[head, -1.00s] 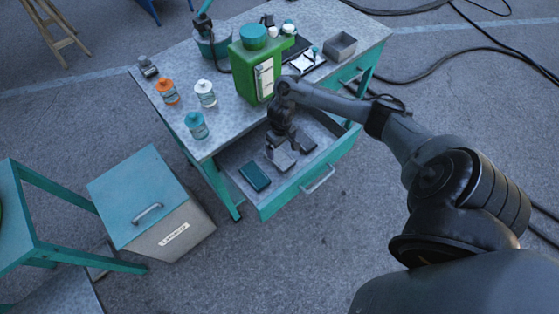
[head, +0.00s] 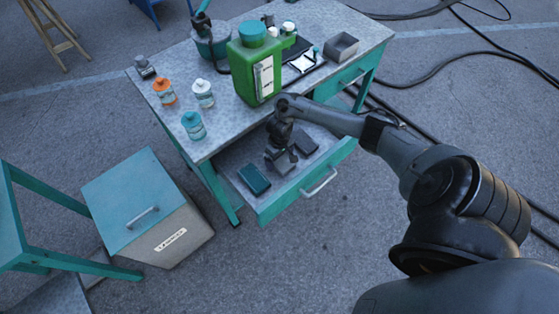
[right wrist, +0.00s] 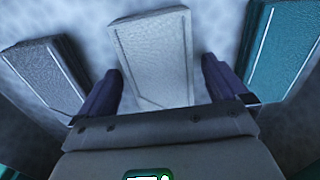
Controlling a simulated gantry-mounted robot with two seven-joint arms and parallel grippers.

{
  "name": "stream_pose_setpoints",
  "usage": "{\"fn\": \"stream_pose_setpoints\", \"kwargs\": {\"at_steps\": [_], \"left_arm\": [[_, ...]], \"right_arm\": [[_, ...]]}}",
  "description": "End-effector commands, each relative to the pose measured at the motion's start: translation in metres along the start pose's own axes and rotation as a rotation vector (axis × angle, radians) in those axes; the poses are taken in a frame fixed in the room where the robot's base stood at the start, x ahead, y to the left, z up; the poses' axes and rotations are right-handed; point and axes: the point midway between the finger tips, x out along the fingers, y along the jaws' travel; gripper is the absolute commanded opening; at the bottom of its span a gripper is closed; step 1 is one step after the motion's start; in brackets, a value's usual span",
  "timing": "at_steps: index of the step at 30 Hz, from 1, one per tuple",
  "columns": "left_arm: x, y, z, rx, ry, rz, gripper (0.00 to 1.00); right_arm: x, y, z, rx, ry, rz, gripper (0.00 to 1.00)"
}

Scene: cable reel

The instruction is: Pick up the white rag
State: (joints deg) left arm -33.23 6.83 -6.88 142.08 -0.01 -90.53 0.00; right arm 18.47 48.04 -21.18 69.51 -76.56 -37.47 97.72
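The white rag (right wrist: 155,58) is a folded pale cloth lying flat in the open drawer. In the right wrist view it lies between the two fingers of my right gripper (right wrist: 155,85), with a gap at each side. In the head view my right gripper (head: 281,155) is low in the drawer, over the rag, and hides most of it. The right gripper is open and holds nothing. My left gripper is not in view.
A dark grey folded cloth (right wrist: 45,75) and a teal one (right wrist: 280,50) flank the white rag in the drawer (head: 303,187). A teal-lidded box (head: 139,205) stands on the floor.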

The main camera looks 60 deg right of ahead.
Motion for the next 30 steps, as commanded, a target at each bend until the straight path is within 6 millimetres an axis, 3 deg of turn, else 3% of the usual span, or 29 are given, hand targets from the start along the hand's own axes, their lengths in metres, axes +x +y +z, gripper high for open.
{"fn": "stream_pose_setpoints", "kwargs": {"at_steps": [2,11,20,30], "left_arm": [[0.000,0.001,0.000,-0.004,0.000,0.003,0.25],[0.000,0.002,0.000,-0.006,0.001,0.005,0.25],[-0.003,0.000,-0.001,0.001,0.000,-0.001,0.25],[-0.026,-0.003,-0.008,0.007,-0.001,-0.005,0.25]], "right_arm": [[0.000,0.000,0.000,0.000,0.000,0.000,0.89],[0.000,0.000,0.000,0.000,0.000,0.000,0.43],[-0.005,0.000,0.000,-0.001,0.000,0.000,0.43],[-0.057,0.000,-0.001,-0.002,0.002,0.000,0.43]]}}
